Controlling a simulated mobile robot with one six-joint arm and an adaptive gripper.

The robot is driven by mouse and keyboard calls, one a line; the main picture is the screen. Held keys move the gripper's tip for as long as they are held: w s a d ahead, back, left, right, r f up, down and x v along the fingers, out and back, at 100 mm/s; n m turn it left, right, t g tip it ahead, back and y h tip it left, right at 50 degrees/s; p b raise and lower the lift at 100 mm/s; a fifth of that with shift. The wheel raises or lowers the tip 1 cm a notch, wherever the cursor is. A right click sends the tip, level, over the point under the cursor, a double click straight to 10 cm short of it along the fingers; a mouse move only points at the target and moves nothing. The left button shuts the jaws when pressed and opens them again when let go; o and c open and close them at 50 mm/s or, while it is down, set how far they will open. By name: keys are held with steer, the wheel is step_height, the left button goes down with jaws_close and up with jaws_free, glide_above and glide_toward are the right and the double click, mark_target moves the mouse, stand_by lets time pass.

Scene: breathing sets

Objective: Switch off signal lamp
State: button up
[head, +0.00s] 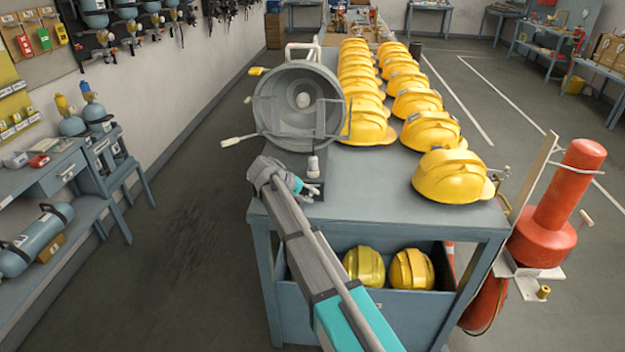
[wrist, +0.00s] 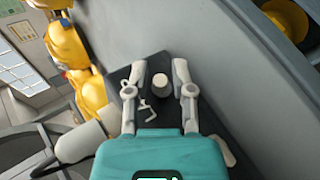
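The signal lamp (head: 284,100) is a large grey round lamp with a top handle and a pale bulb in its middle. It stands on the near left end of the blue-grey table; I cannot tell whether it is lit. A small pale knob (head: 313,167) stands up from the lamp's dark base. In the wrist view, the knob (wrist: 162,86) and the dark base (wrist: 130,82) also show. My gripper (head: 308,188) is at the base, close to the knob. In the wrist view, my gripper (wrist: 165,68) is open, its fingers on either side of the knob. Contact is not clear.
Several yellow helmets (head: 451,177) stand in two rows on the table (head: 375,185), behind and right of the lamp. More helmets (head: 411,269) lie in the bin below. A red cylinder (head: 563,200) is on the right. The tabletop is bare right of the base.

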steer(key=shift+d, duration=0.1)
steer(key=shift+s+d, duration=0.3)
steer(key=shift+d, duration=0.2)
steer(key=s+d+r+m+g+y+p, duration=0.1)
steer(key=s+d+r+m+y+p, duration=0.1)
steer(key=s+d+r+y+p, duration=0.2)
steer(key=s+d+r+m+g+y+p, duration=0.2)
steer(key=s+d+p, duration=0.9)
steer(key=s+d, duration=0.6)
steer(key=s+r+m+y, duration=0.1)
steer(key=s+r+y, duration=0.1)
steer(key=s+y, duration=0.1)
steer(key=shift+s+d, duration=0.25)
steer(key=shift+s, duration=0.5)
step_height(320, 180, down, 5)
steer(key=b, duration=0.5)
